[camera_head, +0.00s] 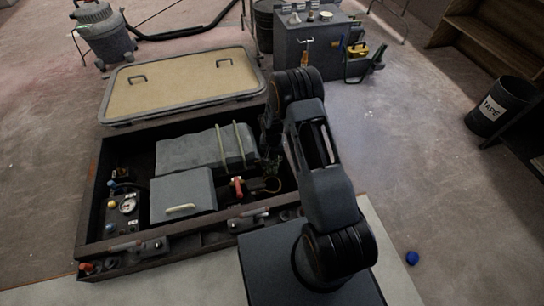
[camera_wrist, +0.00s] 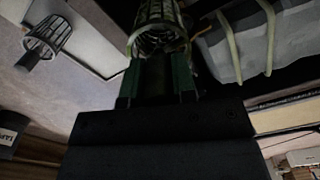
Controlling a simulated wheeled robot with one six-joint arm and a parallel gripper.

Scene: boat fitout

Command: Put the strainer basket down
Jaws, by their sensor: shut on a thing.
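My gripper (camera_wrist: 158,72) is shut on a strainer basket (camera_wrist: 160,28), a dark cage with slatted sides. In the wrist view it stands just beyond the green fingers, with a yellowish curved edge beside it. In the head view my gripper (camera_head: 268,150) is over the right end of the open engine bay (camera_head: 87,205), where it is dark and partly hidden by my arm. I cannot tell whether the basket touches anything. A second, similar cage with a dark handle (camera_wrist: 46,40) shows at the left of the wrist view, on a pale surface.
In the bay are grey covered blocks (camera_head: 205,150), a grey box (camera_head: 182,192), a red-handled part (camera_head: 237,187) and a gauge (camera_head: 128,206). A tan hatch lid (camera_head: 185,78) lies behind. A blue cap (camera_head: 412,258) and tape bin (camera_head: 500,105) are right; floor between is mostly clear.

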